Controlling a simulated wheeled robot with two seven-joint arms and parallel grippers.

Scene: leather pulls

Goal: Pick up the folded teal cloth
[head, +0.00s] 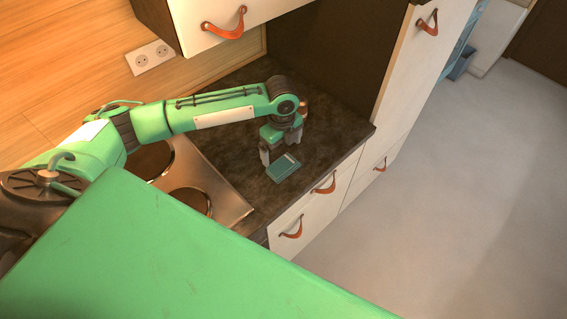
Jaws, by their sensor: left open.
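The folded teal cloth (283,168) lies flat on the dark countertop, close to its front edge, as a small rectangular pad with a lighter patch at its upper end. My left gripper (281,151) points down just behind the cloth, with its two grey fingers apart and nothing visible between them. One finger is near the cloth's left upper corner, the other is off to its upper right. I cannot tell whether a finger touches the cloth. My right gripper is not in view.
A stove top (220,189) with round burners adjoins the counter (330,112) on the left. A white upper cabinet (215,18) hangs above, and a tall white cabinet (408,75) stands to the right. Drawers with leather pulls (325,184) face the open floor (460,200).

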